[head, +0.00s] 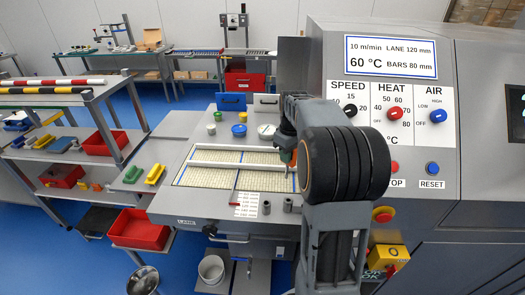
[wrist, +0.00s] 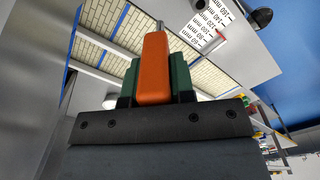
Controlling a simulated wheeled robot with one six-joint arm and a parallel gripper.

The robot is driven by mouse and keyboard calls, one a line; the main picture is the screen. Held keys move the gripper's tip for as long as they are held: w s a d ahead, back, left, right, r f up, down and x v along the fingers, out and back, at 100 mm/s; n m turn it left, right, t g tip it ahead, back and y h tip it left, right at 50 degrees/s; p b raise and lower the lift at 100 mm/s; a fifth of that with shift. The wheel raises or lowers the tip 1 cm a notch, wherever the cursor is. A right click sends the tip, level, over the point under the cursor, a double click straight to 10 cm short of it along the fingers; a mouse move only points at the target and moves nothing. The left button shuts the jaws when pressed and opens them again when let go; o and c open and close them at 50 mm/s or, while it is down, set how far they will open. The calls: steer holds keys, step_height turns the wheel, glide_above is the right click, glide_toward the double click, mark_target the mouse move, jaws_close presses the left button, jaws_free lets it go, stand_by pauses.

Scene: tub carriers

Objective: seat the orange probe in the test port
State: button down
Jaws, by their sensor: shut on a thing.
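The orange probe (wrist: 154,68) is held between the green fingers of my gripper (wrist: 154,82) in the wrist view. Its thin metal tip points away from the gripper, toward the slatted conveyor bed. In the head view a sliver of the orange probe (head: 294,158) shows beside my arm, above the right end of the bed; my arm hides most of it. Two small grey cylinders stand on the front ledge, a left one (head: 267,208) and a right one (head: 287,205), below the gripper. I cannot tell whether either is the test port.
The conveyor bed (head: 205,176) has white guide bars and a printed mm scale (head: 250,204). The control panel (head: 400,110) rises close on the right. Yellow and green handles (head: 155,174) lie on the left shelf.

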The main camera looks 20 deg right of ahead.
mark_target(293, 164)
steer(key=s+n, duration=0.1)
steer(key=n, duration=0.1)
steer(key=s+f+n, duration=0.1)
steer(key=s+n, duration=0.1)
steer(key=n, duration=0.1)
steer(key=shift+f+n, duration=0.25)
steer(key=shift+n, duration=1.45)
steer(key=shift+f, duration=0.1)
steer(key=shift+f+b, duration=2.15)
steer(key=shift+f, duration=0.65)
steer(key=shift+f, duration=0.45)
stand_by(1.1)
steer(key=shift+r, duration=0.15)
stand_by(1.2)
